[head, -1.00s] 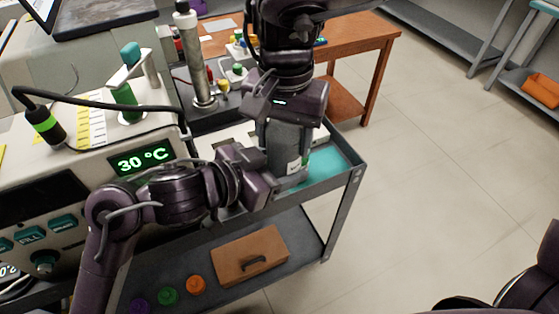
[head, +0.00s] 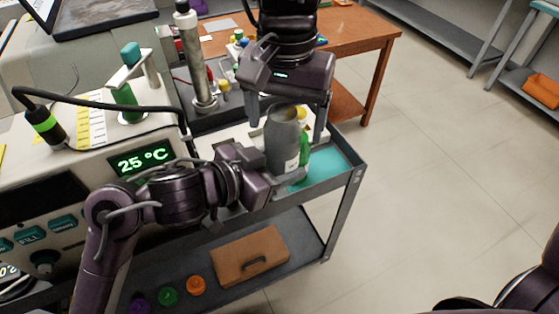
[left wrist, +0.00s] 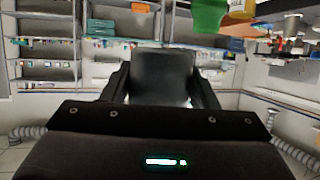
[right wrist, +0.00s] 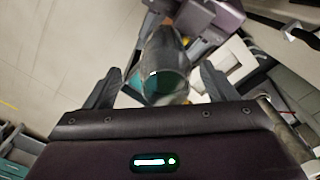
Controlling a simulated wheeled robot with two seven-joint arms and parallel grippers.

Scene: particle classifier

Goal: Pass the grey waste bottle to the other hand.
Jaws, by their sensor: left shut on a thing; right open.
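The grey waste bottle (head: 283,140) stands upright in the head view, above the teal-lined tray of the cart. My left gripper (head: 275,178) is shut on its lower part from the left. The bottle also fills the space between the fingers in the left wrist view (left wrist: 162,75). My right gripper (head: 285,125) is open above the bottle, its fingers spread on either side of the bottle's top. The right wrist view shows the bottle (right wrist: 165,70) between the open fingers, with a gap on each side.
A green bottle (head: 304,145) stands close behind the grey one, on the tray (head: 335,165). The machine with a 25 °C display (head: 142,160) is at the left. A brown box (head: 250,255) lies on the lower shelf. Open floor is at the right.

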